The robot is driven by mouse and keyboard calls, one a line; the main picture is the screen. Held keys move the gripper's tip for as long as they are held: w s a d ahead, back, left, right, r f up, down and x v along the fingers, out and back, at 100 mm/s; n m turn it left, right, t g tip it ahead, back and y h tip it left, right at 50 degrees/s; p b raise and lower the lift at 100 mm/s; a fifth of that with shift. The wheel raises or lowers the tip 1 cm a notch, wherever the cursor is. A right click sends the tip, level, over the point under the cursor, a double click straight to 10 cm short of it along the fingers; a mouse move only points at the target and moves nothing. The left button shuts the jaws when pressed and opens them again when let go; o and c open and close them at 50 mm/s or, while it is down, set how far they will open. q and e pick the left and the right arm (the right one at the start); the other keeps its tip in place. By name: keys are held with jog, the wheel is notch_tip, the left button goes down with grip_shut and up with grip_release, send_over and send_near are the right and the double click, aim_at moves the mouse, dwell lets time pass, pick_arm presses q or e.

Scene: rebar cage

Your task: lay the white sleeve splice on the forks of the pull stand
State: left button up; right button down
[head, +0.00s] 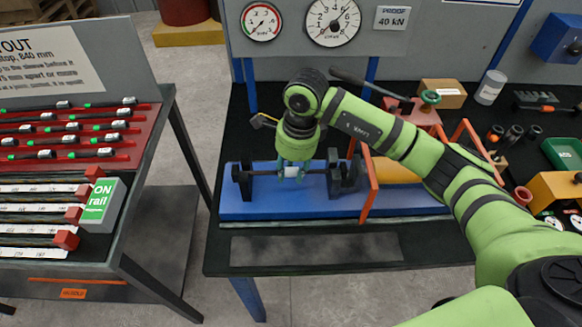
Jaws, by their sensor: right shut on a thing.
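The pull stand (235,207) is a blue bed with dark uprights on the bench, a left fork (243,181) and a right fork (334,174). The white sleeve splice (291,172) is a short white sleeve on a dark bar that spans level between the two forks. My right gripper (291,175) points down from above and is shut on the splice, midway between the forks. The bar ends are at the height of the forks; I cannot tell whether they rest in them. My left gripper is out of view.
An orange guard frame (369,185) stands right of the forks, under my right arm. Gauges (333,20) are on the panel behind. A rack with several bars and an "ON rail" sign (98,204) stands left across a floor gap. The bench front (315,248) is clear.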

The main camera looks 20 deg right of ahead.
aim_at(297, 172)
jog(key=c, duration=1.1)
grip_release()
jog(key=shift+f, duration=0.1)
jog(key=shift+o, duration=1)
jog(key=shift+r, duration=0.4)
notch_tip(297, 172, up, 12)
jog(key=d+b, duration=0.1)
jog(key=b, duration=0.3)
jog(key=shift+s+d+f, duration=0.2)
jog(key=shift+f, duration=0.05)
